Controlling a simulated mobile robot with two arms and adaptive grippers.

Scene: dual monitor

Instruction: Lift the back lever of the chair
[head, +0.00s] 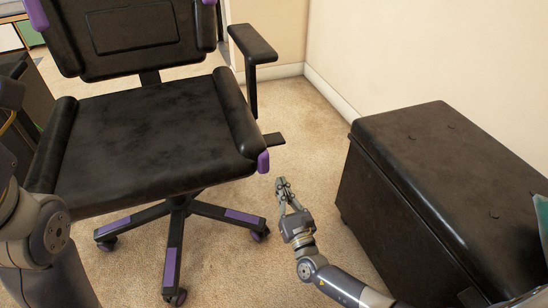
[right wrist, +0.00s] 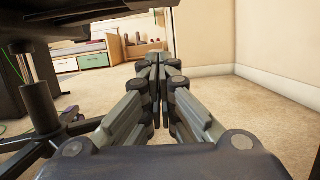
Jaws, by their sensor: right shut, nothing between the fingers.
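The black office chair (head: 150,138) with purple accents stands at the left of the head view, its seat facing me. A small flat black lever (head: 274,139) sticks out from the right side of the seat, near the purple front corner. My right gripper (head: 281,183) is shut and empty, just below and in front of the lever, apart from it in the picture. In the right wrist view its closed fingers (right wrist: 159,62) point forward beside the chair's dark underside (right wrist: 60,18). I cannot clearly pick out the lever there. My left gripper is out of view; only my left arm shows.
A black storage ottoman (head: 440,165) stands to the right of my right arm. A chair armrest (head: 252,44) rises behind the lever. Bare carpet (head: 305,125) lies between chair, ottoman and wall. The wheeled chair base (head: 180,222) spreads left of my right gripper.

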